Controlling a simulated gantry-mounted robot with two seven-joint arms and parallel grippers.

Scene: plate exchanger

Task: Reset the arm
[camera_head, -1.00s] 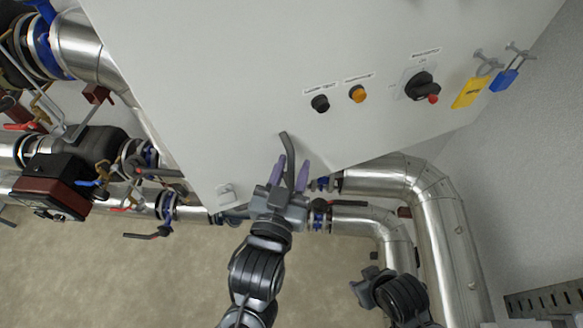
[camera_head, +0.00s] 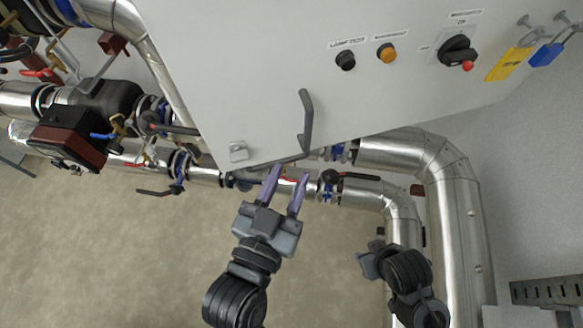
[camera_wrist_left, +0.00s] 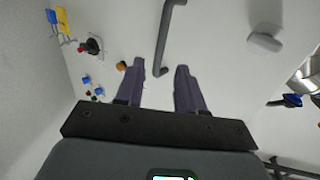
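My left gripper (camera_head: 286,182) is open and empty, with two purple fingers spread apart. It is below a grey cabinet handle (camera_head: 306,118) on the white cabinet front and does not hold it. In the left wrist view my left gripper (camera_wrist_left: 160,68) shows both fingers apart, with the handle (camera_wrist_left: 168,36) ahead between and beyond them. My right gripper (camera_head: 369,260) is at the lower right, dark and seen partly; whether it is open or shut I cannot tell.
The white cabinet (camera_head: 240,70) carries a black button (camera_head: 345,60), an orange button (camera_head: 387,53), a rotary switch (camera_head: 457,50), and yellow (camera_head: 508,64) and blue (camera_head: 546,54) padlocks. Silver pipes (camera_head: 452,200) with valves run left, below and right. Open floor (camera_head: 110,240) lies lower left.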

